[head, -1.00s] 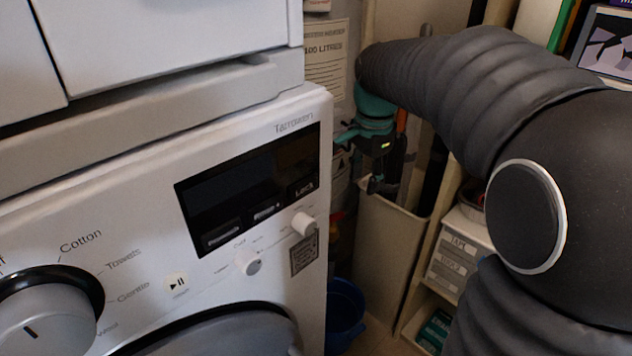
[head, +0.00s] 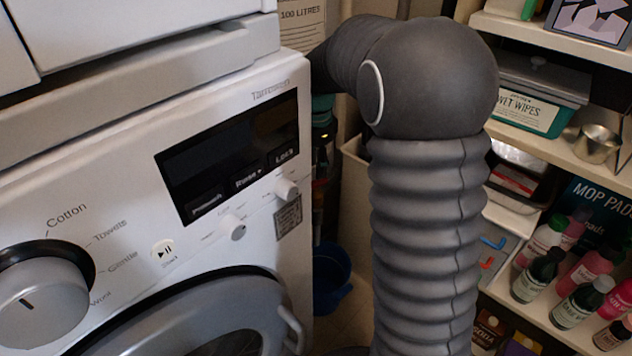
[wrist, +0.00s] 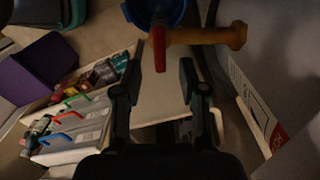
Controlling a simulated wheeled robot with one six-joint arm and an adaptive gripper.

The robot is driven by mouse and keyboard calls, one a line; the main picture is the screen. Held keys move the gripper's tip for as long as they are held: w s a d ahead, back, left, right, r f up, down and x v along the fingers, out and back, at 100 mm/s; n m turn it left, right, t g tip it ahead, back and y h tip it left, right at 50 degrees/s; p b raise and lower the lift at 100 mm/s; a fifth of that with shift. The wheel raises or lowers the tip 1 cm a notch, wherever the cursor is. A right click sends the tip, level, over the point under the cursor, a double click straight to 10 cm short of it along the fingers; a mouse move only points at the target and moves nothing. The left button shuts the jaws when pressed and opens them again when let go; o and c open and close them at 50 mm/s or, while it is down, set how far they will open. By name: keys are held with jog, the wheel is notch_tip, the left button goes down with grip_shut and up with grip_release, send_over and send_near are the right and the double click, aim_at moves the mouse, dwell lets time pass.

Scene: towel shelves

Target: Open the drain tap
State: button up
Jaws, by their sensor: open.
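The drain tap shows in the wrist view. It has a brass-coloured body (wrist: 208,36) lying across the top and a red lever (wrist: 159,48) at its left end, hanging down in the picture. My gripper (wrist: 160,70) is open, with one finger on each side of the lever's line. The lever's lower end shows between the fingertips. I cannot tell whether it lies between the fingers in depth or just beyond them. No contact is visible. In the head view my arm and the washing machine hide the tap and the fingers.
A blue bucket (wrist: 150,8) shows behind the tap, and in the head view (head: 330,278) beside the white washing machine (head: 130,190). Shelves of bottles and boxes (head: 535,195) stand right. A grey surface with a label (wrist: 252,98) is close on the wrist view's right.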

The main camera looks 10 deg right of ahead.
aim_at(316, 180)
jog(key=shift+f, duration=3.1)
grip_shut()
